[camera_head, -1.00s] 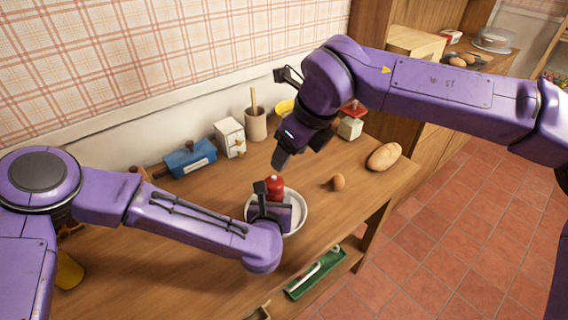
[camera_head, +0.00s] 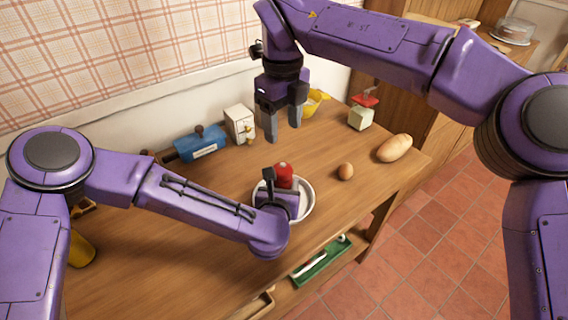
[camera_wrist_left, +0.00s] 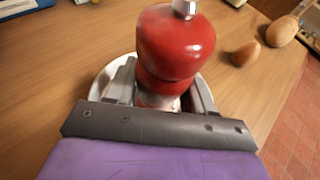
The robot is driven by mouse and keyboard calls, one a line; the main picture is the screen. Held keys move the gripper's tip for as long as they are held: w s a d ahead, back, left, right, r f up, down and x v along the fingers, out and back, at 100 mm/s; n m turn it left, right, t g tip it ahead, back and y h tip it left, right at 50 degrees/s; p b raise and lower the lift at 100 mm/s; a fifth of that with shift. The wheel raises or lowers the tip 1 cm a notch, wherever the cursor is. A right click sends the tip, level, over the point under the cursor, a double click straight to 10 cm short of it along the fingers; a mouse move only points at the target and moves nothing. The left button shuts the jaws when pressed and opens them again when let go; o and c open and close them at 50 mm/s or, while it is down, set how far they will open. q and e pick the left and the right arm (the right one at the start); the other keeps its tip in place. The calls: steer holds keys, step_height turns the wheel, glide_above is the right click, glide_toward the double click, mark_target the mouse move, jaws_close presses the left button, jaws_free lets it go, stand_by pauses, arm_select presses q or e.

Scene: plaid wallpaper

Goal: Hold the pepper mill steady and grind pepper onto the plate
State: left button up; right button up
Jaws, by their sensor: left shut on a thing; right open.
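The red pepper mill (camera_head: 284,170) stands upright over the white plate (camera_head: 309,207), and it fills the middle of the left wrist view (camera_wrist_left: 175,45) with its silver top knob showing. My left gripper (camera_wrist_left: 160,95) is shut on the mill's lower body, with one finger on each side. In the head view, my left wrist hides the mill's lower part and much of the plate. My right gripper (camera_head: 284,125) is open and empty, pointing down behind the mill, well apart from it.
An egg (camera_head: 346,171) and a bread loaf (camera_head: 394,148) lie right of the plate. A blue box-like object (camera_head: 200,145), a white box with a knob (camera_head: 239,123) and a red-topped object (camera_head: 361,116) stand toward the back. A green tray (camera_head: 322,262) sits below the counter's front edge.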

mark_target(283, 166)
step_height(283, 166, down, 12)
steer(key=shift+s+f, duration=0.1)
steer(key=c, duration=0.8)
